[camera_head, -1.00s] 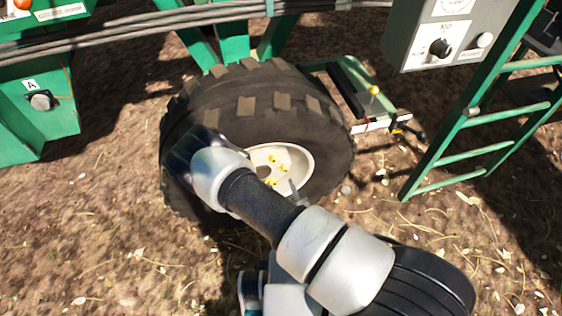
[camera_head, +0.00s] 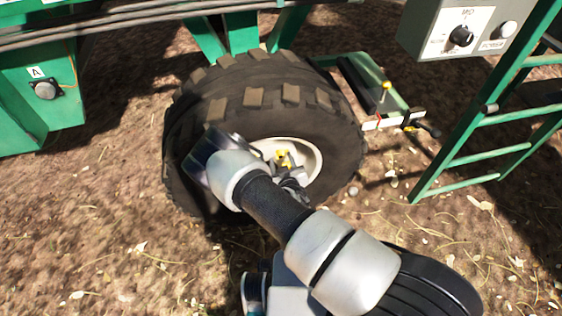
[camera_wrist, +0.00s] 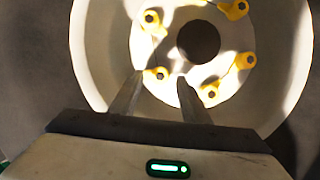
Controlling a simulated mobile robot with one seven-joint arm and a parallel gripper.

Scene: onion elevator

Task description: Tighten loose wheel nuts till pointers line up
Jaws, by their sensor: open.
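The big black wheel (camera_head: 262,97) stands under the green machine, with its pale rim (camera_head: 312,160) facing me. In the wrist view, the rim (camera_wrist: 92,45) has a dark centre hole (camera_wrist: 198,40) ringed by several dark nuts with yellow pointers. One nut with its pointer (camera_wrist: 157,74) shows between my fingertips. Others are at upper left (camera_wrist: 150,17), upper right (camera_wrist: 237,9), right (camera_wrist: 245,62) and lower right (camera_wrist: 211,92). My gripper (camera_wrist: 161,80) is open, its fingers either side of the lower-left nut; contact cannot be told. In the head view my wrist hides part of the rim.
A green ladder (camera_head: 480,125) and a grey control box (camera_head: 462,32) stand to the right. A green bracket with a yellow-topped pin (camera_head: 386,88) sticks out beside the wheel. A green post with knob A (camera_head: 45,90) is at left. Straw-strewn soil lies in front.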

